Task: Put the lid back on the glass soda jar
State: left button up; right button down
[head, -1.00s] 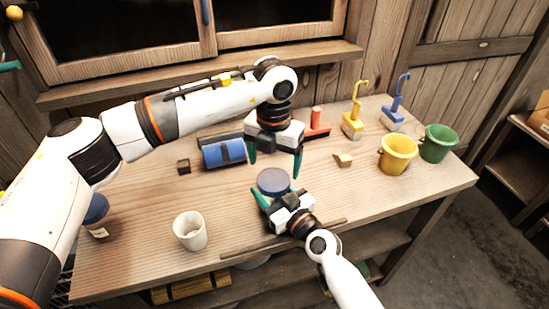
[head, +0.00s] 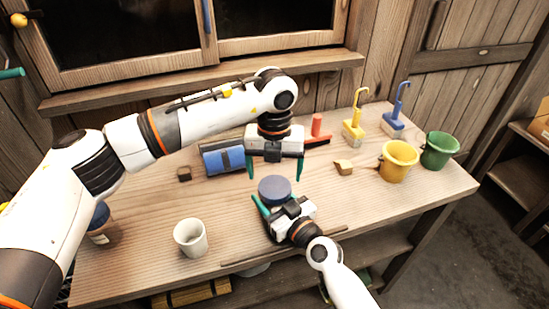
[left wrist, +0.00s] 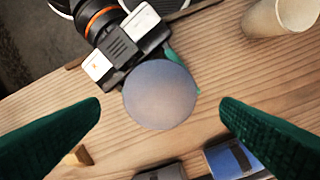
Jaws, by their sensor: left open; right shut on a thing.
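My left gripper (head: 275,172) is open and empty above and behind the blue piece, pointing down. In the left wrist view its dark green fingers (left wrist: 161,106) frame the disc from both sides without touching it. A blue-lidded jar (head: 98,238) at the left end is partly hidden by my left arm.
A white cup (head: 190,238) stands at the front left. A blue case (head: 222,158), a red-handled brush (head: 317,127) and wooden blocks (head: 344,168) lie behind. Yellow (head: 397,162) and green (head: 439,151) buckets stand right.

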aim_at(274, 186)
pick_arm(q)
jog(key=shift+f, duration=2.35)
jog(key=c, duration=1)
jog(key=o, duration=1.2)
jog(key=shift+c, duration=0.2)
notch_tip(274, 186, up, 12)
